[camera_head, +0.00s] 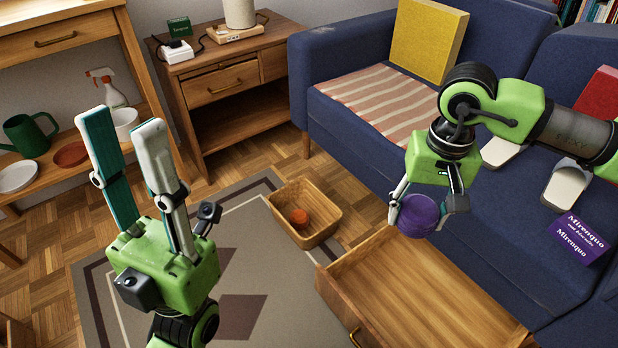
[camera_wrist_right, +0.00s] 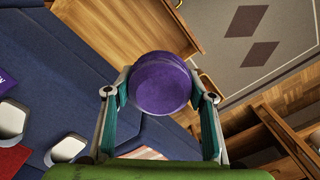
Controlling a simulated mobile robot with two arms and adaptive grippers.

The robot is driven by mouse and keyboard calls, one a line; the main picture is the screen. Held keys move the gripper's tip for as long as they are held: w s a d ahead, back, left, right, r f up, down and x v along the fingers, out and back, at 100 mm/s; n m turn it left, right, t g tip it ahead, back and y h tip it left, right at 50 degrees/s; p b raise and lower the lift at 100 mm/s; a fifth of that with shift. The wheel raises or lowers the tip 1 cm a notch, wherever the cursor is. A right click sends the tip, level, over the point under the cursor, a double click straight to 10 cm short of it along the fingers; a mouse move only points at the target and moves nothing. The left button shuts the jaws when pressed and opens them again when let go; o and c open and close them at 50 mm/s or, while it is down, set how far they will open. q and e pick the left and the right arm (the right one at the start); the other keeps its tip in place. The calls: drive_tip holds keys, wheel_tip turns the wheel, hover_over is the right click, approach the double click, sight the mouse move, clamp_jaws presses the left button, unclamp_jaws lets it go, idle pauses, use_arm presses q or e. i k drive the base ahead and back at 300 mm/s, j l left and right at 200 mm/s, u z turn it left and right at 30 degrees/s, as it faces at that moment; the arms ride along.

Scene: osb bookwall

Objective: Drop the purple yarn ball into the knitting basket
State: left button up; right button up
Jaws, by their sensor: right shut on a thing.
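The purple yarn ball (camera_head: 418,215) is held between the fingers of my right gripper (camera_head: 424,210), in front of the sofa and above the open drawer's far end. In the right wrist view the ball (camera_wrist_right: 160,82) sits between both fingertips. The knitting basket (camera_head: 322,222) stands on the floor at the rug's edge, left of the ball, with an orange-red ball (camera_head: 299,217) inside. My left gripper (camera_head: 120,140) points upward at the left, its fingers apart and empty.
An open wooden drawer (camera_head: 440,310) lies between the basket and the blue sofa (camera_head: 490,215). A side table (camera_head: 225,85) stands behind. A shelf at the left holds a green watering can (camera_head: 28,135) and a spray bottle (camera_head: 108,90). The rug (camera_head: 275,300) is clear.

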sight(321, 228)
drive_tip(key=i+j, duration=0.9)
drive_tip(key=i, duration=0.15)
